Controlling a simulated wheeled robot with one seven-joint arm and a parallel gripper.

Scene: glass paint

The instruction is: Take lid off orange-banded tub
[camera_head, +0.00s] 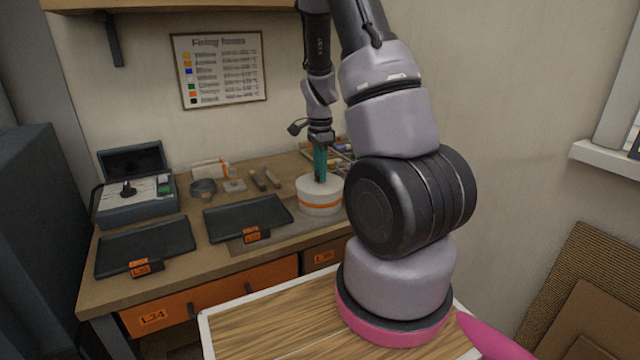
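The orange-banded tub (318,207) is a low white round tub with an orange stripe around its side. It stands upright on the workbench, partly behind my arm's lower part. Its pale lid (306,184) is on top. My gripper (320,179) points straight down over the middle of the lid, with its teal fingers close together at or just above it. I cannot tell whether the fingers touch or hold anything there, and any knob on the lid is hidden.
Two dark trays, the left one (146,248) and the middle one (247,218), lie on the workbench (200,262). A grey case (136,204) with an open cover stands at the back left. A small grey dish (203,188) sits behind the trays. A wall chart (219,70) hangs above.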

